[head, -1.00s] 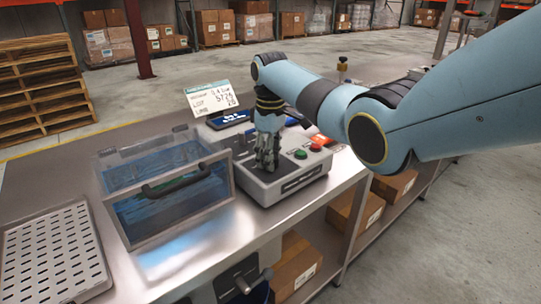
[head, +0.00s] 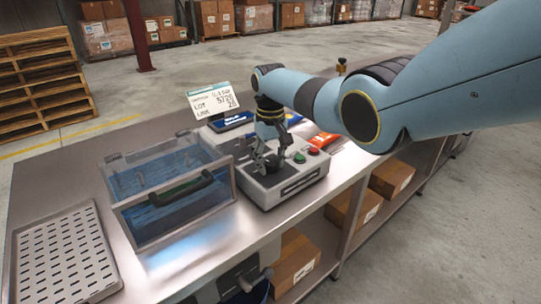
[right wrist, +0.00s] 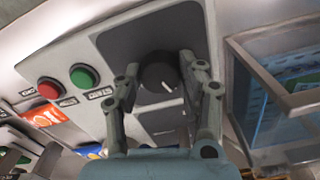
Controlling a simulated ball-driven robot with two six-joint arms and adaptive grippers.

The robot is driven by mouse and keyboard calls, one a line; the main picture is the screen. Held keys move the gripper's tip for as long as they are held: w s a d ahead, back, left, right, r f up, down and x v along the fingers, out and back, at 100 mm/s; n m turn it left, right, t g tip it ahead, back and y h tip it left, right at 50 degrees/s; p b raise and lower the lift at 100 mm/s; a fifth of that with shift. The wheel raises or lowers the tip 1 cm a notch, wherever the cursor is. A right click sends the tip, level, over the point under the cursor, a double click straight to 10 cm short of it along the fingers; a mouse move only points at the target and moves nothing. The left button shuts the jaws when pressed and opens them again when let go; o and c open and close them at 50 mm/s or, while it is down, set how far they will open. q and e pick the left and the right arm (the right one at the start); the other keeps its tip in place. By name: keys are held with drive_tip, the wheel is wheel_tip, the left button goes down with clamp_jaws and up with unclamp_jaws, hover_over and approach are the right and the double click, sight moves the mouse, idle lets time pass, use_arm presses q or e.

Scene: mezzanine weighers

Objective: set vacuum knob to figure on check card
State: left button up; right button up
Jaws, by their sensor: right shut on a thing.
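The dark round vacuum knob (right wrist: 158,72) is on the grey control box; it has a short white pointer line, slanting toward the lower right in the right wrist view. My right gripper (right wrist: 160,84) has its fingers on both sides of the knob and is shut on it. In the head view, my right gripper (head: 269,166) comes down over the control box (head: 290,186) and mostly hides the knob. The white check card (head: 213,103) stands upright behind the box; its top line is too small to read surely, with LOT and LINE rows below. My left gripper is out of view.
A green button (right wrist: 84,77) and a red button (right wrist: 48,88) sit beside the knob. A clear chamber with a black handle (head: 180,190) stands left of the box. A perforated tray (head: 65,255) lies at far left. An orange packet (head: 325,141) lies behind the box.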

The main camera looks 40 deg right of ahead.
sight(270, 162)
drive_tip(key=m+p, duration=0.1)
drive_tip(key=m, duration=0.2)
drive_tip(key=shift+r+m, duration=0.1)
drive_tip(key=shift+m, duration=0.2)
drive_tip(key=m+p, duration=0.1)
drive_tip(key=m, duration=0.3)
drive_tip(key=shift+m, duration=0.3)
drive_tip(key=o, duration=1.1)
drive_tip(key=shift+o, duration=0.2)
wheel_tip(270, 162, up, 12)
